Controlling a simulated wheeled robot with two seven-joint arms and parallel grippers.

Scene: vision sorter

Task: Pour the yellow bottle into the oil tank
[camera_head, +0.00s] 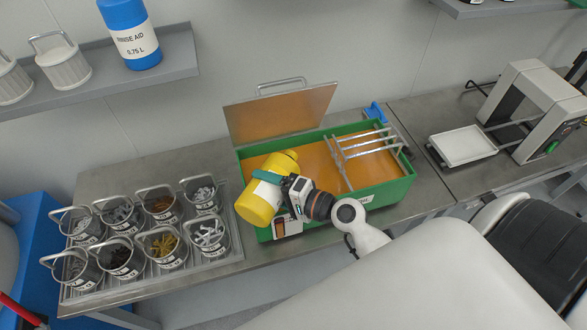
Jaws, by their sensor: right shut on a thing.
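The yellow bottle (257,204) is in the head view, tilted over the front left part of the oil tank. The oil tank is a green box (402,190) with orange-brown contents, a raised lid (281,110) at its back left and a metal rack (361,146) over its right part. My right gripper (270,183) is shut on the bottle; its arm comes in from the lower right. The bottle's upper end points up and right over the tank's opening. I cannot tell whether anything flows from it. My left gripper is not in view.
Several metal cups (163,249) with small parts stand in a tray at the left of the bench. A wall shelf (95,77) carries a blue rinse aid bottle (130,34) and metal baskets. A scale-like machine (463,145) stands at right. Bare bench (150,169) lies behind the cups.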

